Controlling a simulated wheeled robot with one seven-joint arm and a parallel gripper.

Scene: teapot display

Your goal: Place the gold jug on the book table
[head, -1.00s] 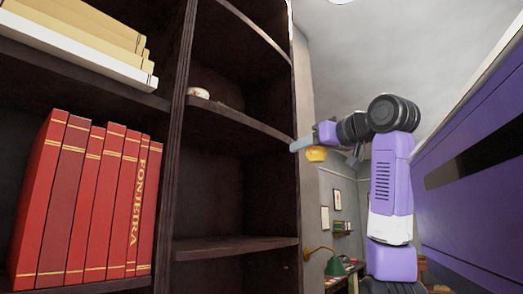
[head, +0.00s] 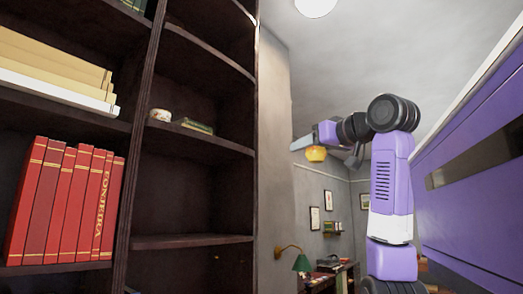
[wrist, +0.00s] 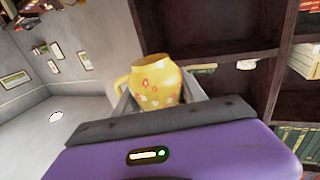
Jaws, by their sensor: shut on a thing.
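The gold jug is a small yellow-gold pot (head: 316,154) in the head view, held up in the air to the right of the bookcase. In the wrist view the jug (wrist: 155,82) is large and shows orange and white flowers and a handle on its left. My gripper (head: 304,146) is shut on the jug, with a jaw at either side of it. A dark table (head: 335,268) with things on it stands far back, low in the head view. I cannot tell whether it is the book table.
A tall dark bookcase (head: 190,241) fills the left, with red books (head: 68,205) and a small white pot (head: 160,115) on its shelves. A green lamp (head: 302,263) hangs by the far table. A purple panel (head: 470,215) is close on the right.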

